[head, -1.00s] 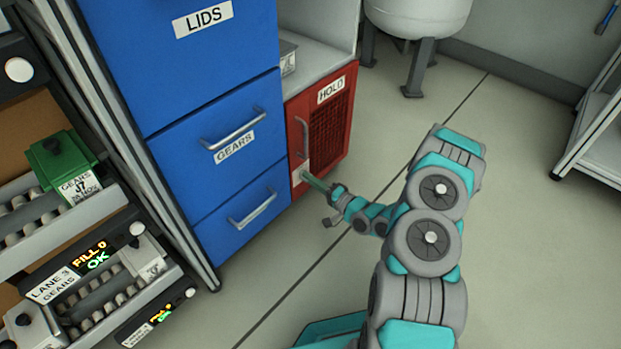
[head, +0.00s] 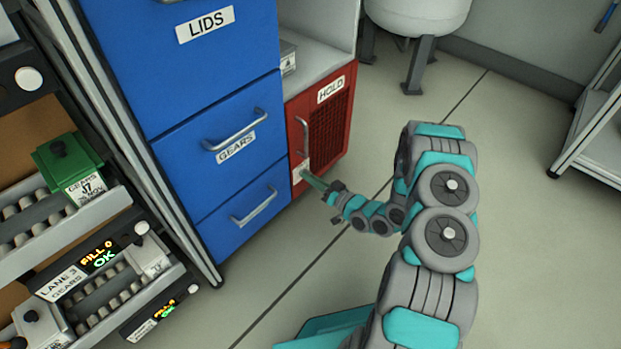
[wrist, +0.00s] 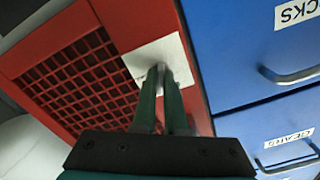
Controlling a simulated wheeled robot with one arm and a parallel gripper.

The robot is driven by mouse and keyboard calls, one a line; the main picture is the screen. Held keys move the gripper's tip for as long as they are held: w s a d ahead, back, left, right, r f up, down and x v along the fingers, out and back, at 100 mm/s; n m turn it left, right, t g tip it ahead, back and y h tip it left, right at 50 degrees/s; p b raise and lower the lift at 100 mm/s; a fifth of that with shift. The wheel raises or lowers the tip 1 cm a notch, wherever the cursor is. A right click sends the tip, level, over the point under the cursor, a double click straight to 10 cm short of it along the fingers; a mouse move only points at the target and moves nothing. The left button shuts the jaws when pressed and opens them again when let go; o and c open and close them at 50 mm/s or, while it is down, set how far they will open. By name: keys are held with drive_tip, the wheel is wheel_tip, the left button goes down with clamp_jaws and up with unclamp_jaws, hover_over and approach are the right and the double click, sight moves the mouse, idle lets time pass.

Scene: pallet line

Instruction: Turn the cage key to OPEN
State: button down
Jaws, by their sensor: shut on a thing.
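The red HOLD cage (head: 333,122) has a dark mesh door and a vertical handle (head: 303,136). A pale plate (head: 297,173) sits low on its left side, and this plate (wrist: 146,60) shows in the wrist view too. My gripper (head: 308,178) reaches it from the front right. In the wrist view my gripper (wrist: 164,72) has its two green fingers close together against the plate, shut on the cage key. The key itself is hidden by the fingers, and I cannot read its setting.
Blue drawers (head: 222,157) marked LIDS and GEARS stand directly left of the cage. Roller lanes with a green gears box (head: 70,168) are further left. A white tank (head: 418,15) on legs stands behind. The floor right of the arm is clear.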

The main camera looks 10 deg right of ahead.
drive_tip(key=shift+n+b, duration=1.35)
drive_tip(key=shift+n, duration=1.45)
drive_tip(key=c, duration=1)
unclamp_jaws()
drive_tip(key=shift+o, duration=0.2)
drive_tip(key=v, duration=0.7)
drive_tip(key=shift+s+d, duration=0.25)
drive_tip(key=shift+s, duration=0.05)
drive_tip(key=shift+w, duration=0.1)
